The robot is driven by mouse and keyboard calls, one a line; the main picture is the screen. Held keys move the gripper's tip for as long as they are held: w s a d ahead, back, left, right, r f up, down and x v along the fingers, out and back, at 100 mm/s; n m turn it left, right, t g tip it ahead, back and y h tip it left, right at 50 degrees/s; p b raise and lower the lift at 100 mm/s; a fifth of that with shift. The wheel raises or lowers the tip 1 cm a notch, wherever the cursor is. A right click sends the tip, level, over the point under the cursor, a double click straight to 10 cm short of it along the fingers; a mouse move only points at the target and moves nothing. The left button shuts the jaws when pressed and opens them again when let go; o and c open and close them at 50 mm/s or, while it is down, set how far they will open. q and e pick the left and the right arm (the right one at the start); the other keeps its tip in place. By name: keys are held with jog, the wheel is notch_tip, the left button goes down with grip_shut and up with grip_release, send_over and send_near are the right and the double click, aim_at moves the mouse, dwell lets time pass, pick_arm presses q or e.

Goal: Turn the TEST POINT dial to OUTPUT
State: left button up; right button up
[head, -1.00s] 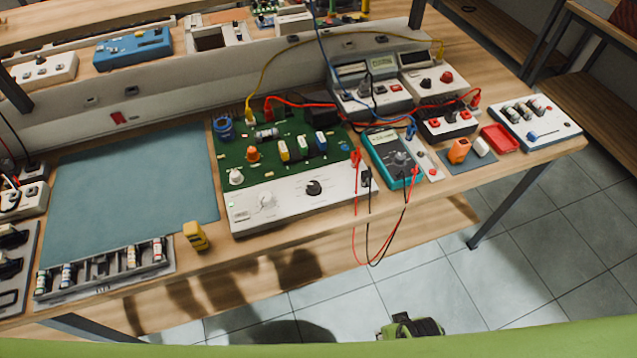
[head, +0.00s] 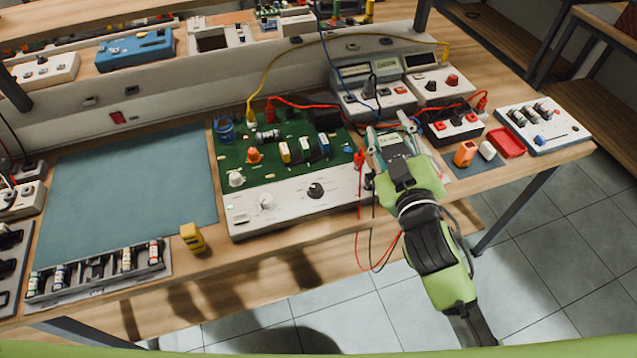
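A green circuit board (head: 278,146) with a white front panel (head: 290,211) lies on the bench. The panel's lettering is too small to read, so I cannot tell which dial is TEST POINT or where each points. My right gripper (head: 391,128) is open, its two fingertips apart, to the right of the panel and over the teal multimeter, mostly hiding it. My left gripper is out of view.
Red and black test leads (head: 380,258) hang off the front edge beside my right arm. A yellow block (head: 192,237) stands left of the panel. Orange (head: 465,153) and white blocks and a red tray (head: 506,143) lie to the right. The blue mat (head: 130,195) is clear.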

jog(key=s+a+r+n+t+y, duration=0.1)
jog(key=a+r+n+y, duration=0.55)
jog(key=r, duration=0.25)
jog(key=s+a+r+n+t+y, duration=0.1)
jog(key=a+r+n+y, duration=0.55)
jog(key=r, duration=0.25)
jog(key=s+a+r+n+g+y, duration=0.2)
jog(key=s+a+n+g+y, duration=0.5)
jog(key=s+a+n+g, duration=0.7)
jog(key=n+g+h, duration=0.3)
jog(key=n+h, duration=0.9)
jog(key=h, duration=0.6)
send_near(316, 187)
jog(key=shift+n, duration=0.3)
jog(key=p+x, duration=0.2)
jog(key=x, duration=0.5)
jog(key=shift+w+a+f+p, duration=0.2)
jog(key=shift+f+p, duration=0.1)
jog(key=shift+f, duration=0.4)
grip_shut()
